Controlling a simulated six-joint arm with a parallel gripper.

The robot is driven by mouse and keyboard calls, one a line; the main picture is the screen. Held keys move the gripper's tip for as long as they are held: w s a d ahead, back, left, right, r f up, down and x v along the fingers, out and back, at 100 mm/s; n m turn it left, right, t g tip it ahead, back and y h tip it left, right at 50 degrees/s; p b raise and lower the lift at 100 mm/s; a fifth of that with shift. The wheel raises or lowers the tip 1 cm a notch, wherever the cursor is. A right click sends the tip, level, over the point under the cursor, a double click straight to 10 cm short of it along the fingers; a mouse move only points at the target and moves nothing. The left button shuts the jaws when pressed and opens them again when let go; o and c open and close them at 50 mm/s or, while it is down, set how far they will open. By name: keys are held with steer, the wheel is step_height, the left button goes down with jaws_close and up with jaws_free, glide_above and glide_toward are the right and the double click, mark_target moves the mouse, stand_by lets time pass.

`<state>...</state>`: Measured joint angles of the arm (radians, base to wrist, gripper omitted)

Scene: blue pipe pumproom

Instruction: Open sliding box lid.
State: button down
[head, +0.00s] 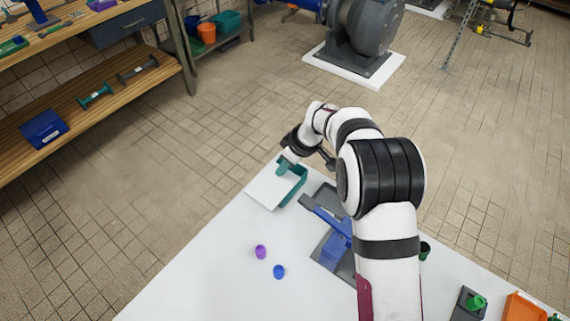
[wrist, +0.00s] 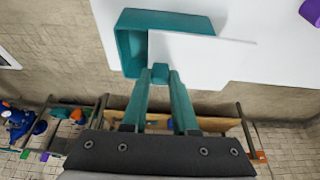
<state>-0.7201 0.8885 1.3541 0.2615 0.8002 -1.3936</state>
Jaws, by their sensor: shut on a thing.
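The teal box (head: 299,190) stands at the far corner of the white table. Its white sliding lid (head: 268,191) is shifted to the left, off part of the box, and sticks out past it. In the wrist view the box (wrist: 128,45) shows its open inside at the left, and the lid (wrist: 205,62) extends to the right. My gripper (head: 286,166) is at the lid's far edge. In the wrist view its teal fingers (wrist: 160,76) are shut on a small teal handle (wrist: 160,70) on the lid. The box's inside is only partly visible.
A blue and grey device (head: 334,247) stands right of the box, partly behind my arm. A purple piece (head: 261,252) and a blue piece (head: 279,272) lie on the table. An orange tray (head: 524,307) is at the front right. The table's left part is clear.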

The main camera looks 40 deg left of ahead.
mark_target(271, 181)
stand_by(0.9)
steer(key=s, duration=0.4)
steer(key=c, duration=0.7)
jaws_free()
steer(key=shift+r, duration=0.1)
steer(key=v, duration=1.5)
steer(key=shift+d+r, duration=0.25)
